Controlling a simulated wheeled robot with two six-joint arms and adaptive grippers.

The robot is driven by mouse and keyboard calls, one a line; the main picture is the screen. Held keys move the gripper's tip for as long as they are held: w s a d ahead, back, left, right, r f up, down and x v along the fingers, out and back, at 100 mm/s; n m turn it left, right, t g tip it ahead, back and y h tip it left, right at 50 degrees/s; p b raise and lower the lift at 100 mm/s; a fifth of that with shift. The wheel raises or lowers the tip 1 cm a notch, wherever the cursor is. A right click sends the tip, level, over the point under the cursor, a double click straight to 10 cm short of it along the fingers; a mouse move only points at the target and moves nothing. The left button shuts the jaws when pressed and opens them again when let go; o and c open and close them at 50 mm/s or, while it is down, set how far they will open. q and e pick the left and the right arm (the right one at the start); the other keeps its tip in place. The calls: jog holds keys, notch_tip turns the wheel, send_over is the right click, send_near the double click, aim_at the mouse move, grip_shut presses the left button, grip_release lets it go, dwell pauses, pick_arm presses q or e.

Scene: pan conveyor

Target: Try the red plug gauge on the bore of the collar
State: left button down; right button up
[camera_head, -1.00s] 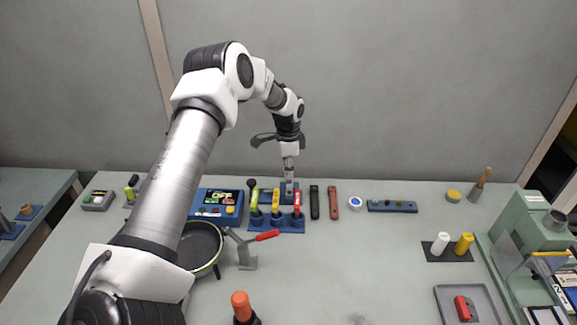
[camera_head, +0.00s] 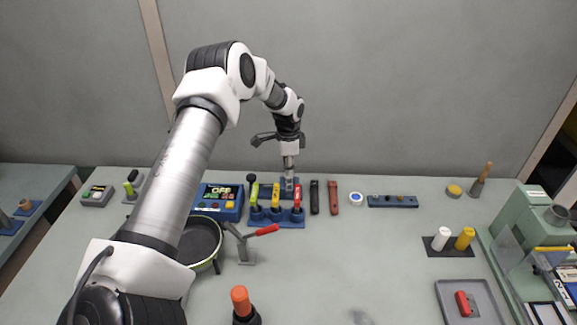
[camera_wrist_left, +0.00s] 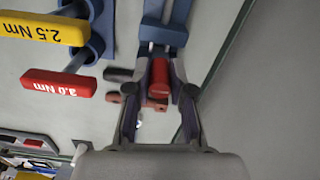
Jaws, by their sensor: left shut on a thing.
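My left gripper (camera_head: 289,180) points down at the back of the table, behind the rack of coloured T-handles. In the left wrist view the gripper (camera_wrist_left: 160,80) is shut on a red piece (camera_wrist_left: 161,72), which looks like the red plug gauge. A blue fixture (camera_head: 283,184) stands at the gripper and shows in the wrist view (camera_wrist_left: 163,32) just beyond the red piece. I cannot make out the collar or its bore for certain; the fingers and the red piece hide part of that spot. My right gripper is in neither view.
A blue rack (camera_head: 288,223) holds yellow and red torque handles just in front of the gripper. Black (camera_head: 314,198) and red-brown (camera_head: 333,198) handles lie to its right. A toggle clamp (camera_head: 245,246) and pan (camera_head: 200,243) stand nearer.

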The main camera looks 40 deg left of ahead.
pick_arm(q)
jog(key=shift+f, duration=0.1)
jog(key=shift+f+b, duration=0.5)
jog(key=shift+f, duration=0.3)
jog(key=shift+f+b, duration=0.4)
jog(key=shift+f, duration=0.2)
dwell(0.7)
dwell(0.7)
jog(key=shift+r+p, duration=2.85)
jog(key=shift+r, duration=0.75)
jog(key=shift+f, duration=0.1)
